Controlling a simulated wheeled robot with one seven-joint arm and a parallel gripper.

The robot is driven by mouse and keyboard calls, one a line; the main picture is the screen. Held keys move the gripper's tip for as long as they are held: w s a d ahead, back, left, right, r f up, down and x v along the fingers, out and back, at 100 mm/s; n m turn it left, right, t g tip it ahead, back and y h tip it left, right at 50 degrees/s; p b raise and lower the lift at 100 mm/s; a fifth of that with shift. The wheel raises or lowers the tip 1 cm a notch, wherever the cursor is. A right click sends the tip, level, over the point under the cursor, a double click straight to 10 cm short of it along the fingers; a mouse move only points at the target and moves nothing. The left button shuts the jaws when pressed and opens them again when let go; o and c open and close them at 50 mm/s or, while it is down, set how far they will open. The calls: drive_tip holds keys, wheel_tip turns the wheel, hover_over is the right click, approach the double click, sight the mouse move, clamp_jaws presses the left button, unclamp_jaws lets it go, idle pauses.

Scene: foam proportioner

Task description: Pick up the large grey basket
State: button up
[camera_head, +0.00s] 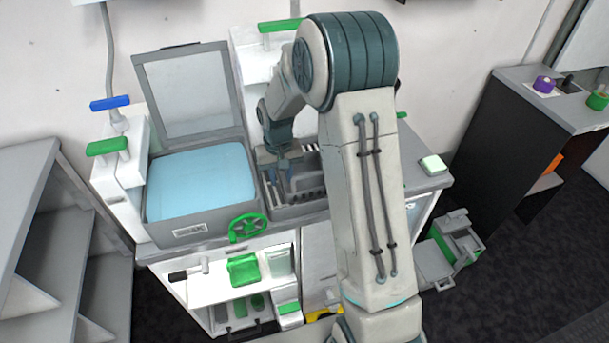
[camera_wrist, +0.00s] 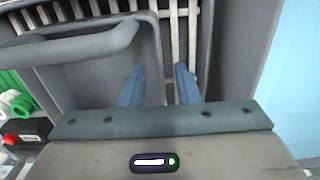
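The grey basket (camera_head: 312,192) sits in the recess on the machine top, right of the blue-filled tank, and my arm partly hides it. In the wrist view, a grey basket-like part (camera_wrist: 95,75) with a thick rounded rim or handle fills the left and centre. My gripper (camera_head: 280,183) points down over the left part of the recess. In the wrist view, its two blue fingers (camera_wrist: 160,85) are apart, with a grey wall edge running between them. Whether they touch it I cannot tell. Light slotted bars show beyond the fingertips.
The blue-filled tank (camera_head: 203,186) has its lid (camera_head: 187,92) raised. A green handwheel (camera_head: 248,227) sticks out in front. A green-handled lever (camera_head: 107,147) is at the left. A grey shelf unit (camera_head: 40,190) stands left, and a dark cabinet (camera_head: 520,140) right.

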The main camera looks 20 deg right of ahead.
drive_tip(key=shift+f, duration=0.6)
clamp_jaws()
drive_tip(key=shift+r, duration=0.15)
